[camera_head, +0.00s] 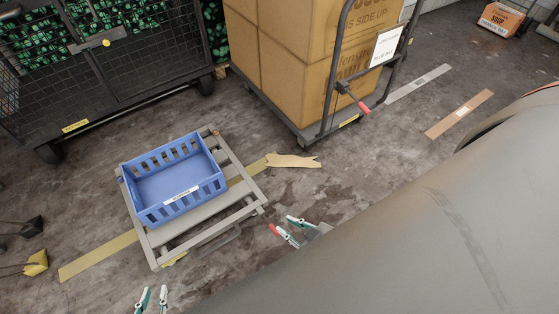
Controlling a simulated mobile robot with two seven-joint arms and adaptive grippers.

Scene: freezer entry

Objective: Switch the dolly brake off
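A grey low dolly (213,213) stands on the floor with an empty blue crate (166,200) on it. A small red tip (273,229) shows just off the dolly's near right corner, right by a finger of my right gripper (290,229). I cannot tell what the red tip belongs to or whether the finger touches it. My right gripper is open, its two teal fingers apart. My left gripper (152,299) is open and empty near the bottom edge, below the dolly. No brake marking can be read on the dolly.
A platform cart (300,127) with large cardboard boxes (297,48) and a red-tipped lever (361,105) stands behind. A black mesh cage (88,95) is at the upper left. A yellow floor strip (97,255) runs under the dolly.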

